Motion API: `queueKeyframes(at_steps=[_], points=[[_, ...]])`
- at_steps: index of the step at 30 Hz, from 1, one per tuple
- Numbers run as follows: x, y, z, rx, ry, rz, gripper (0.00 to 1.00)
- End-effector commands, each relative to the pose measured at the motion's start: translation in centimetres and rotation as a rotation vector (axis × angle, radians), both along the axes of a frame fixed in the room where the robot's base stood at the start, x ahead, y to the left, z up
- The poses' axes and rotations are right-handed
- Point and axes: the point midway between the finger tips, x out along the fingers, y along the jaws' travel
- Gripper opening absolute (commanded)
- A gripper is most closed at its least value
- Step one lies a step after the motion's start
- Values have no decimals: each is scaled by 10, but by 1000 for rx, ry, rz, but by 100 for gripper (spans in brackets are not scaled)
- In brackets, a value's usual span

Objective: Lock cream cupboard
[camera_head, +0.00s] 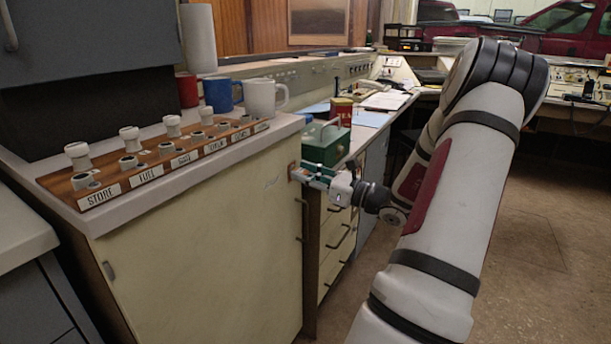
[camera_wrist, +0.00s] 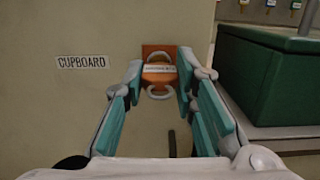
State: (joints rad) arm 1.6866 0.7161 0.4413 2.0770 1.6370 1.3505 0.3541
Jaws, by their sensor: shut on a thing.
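The cream cupboard (camera_head: 205,255) stands under a pale countertop, its door closed as far as I can see. In the wrist view its cream door (camera_wrist: 60,120) bears a label reading CUPBOARD (camera_wrist: 82,62). An orange-brown lock plate (camera_wrist: 158,50) is on the door near its right edge. My gripper (camera_head: 307,174) reaches this plate from the right. In the wrist view my gripper (camera_wrist: 161,74) is shut on a pale key-like piece (camera_wrist: 159,88) with rounded loops above and below a tag. The tag's writing is too small to read. Any part inside the lock is hidden.
A wooden rack (camera_head: 150,175) with labelled holders and several pale knobbed pieces lies on the countertop. Blue (camera_head: 222,95), white (camera_head: 265,99) and red mugs stand behind it.

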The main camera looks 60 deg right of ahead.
Motion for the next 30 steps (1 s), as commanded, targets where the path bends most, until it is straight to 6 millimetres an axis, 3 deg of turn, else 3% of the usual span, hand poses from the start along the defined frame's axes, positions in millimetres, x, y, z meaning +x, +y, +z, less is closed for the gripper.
queueKeyframes(at_steps=[10, 23, 30], points=[[3, -1, 0, -237, -20, 1, 0], [3, -1, 1, -273, -24, 2, 0], [5, -1, 0, -406, -35, 3, 0]])
